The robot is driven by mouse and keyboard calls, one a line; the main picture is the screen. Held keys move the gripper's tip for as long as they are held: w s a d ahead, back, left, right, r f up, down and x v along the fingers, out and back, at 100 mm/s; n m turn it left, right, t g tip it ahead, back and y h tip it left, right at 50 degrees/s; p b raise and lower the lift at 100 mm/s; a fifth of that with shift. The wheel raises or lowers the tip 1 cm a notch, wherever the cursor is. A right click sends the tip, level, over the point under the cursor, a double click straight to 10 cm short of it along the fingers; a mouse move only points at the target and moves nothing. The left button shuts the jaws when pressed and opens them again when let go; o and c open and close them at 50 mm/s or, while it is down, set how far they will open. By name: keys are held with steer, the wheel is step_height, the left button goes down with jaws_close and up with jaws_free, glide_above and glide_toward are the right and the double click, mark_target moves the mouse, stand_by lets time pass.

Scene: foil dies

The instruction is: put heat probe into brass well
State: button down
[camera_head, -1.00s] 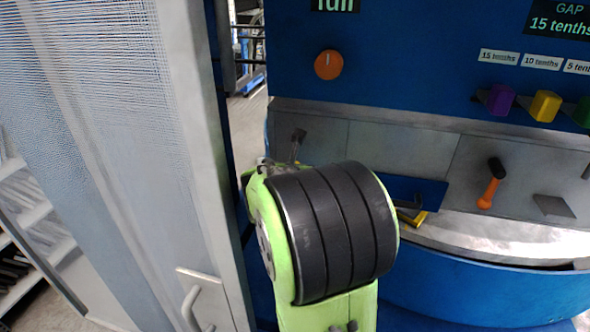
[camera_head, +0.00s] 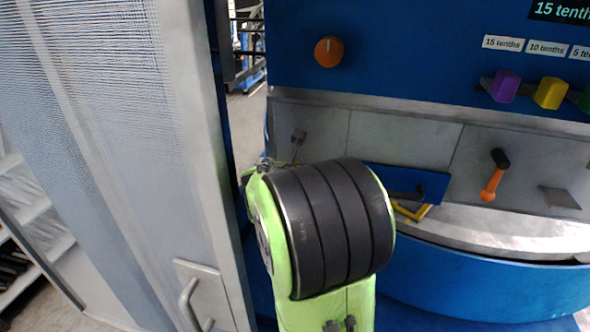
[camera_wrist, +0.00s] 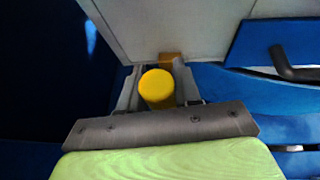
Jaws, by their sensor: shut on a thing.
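In the wrist view a yellow round-topped cylinder, which looks like the heat probe (camera_wrist: 157,86), stands between the two grey fingers of my gripper (camera_wrist: 157,94). The gripper is shut on it. A small brownish-orange block, perhaps the brass well (camera_wrist: 171,59), shows just beyond the probe against the grey panel. The probe hides part of it, and I cannot tell whether they touch. The probe's lower end is hidden. In the head view my arm covers the gripper, the probe and the block.
A blue plate (camera_head: 432,182) with a dark handle and a yellow edge lies right of my arm. An orange lever (camera_head: 492,182) stands further right on the grey ledge. An orange knob (camera_head: 329,51) and coloured blocks (camera_head: 550,93) are above. A grey mesh door (camera_head: 190,150) stands close on the left.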

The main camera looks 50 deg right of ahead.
steer(key=shift+f+b, duration=0.35)
steer(key=shift+f, duration=0.15)
steer(key=c, duration=0.7)
jaws_free()
steer(key=v, duration=1.5)
steer(key=shift+s+a+r+p, duration=0.1)
steer(key=shift+s+a+p, duration=0.1)
steer(key=shift+a+p, duration=0.15)
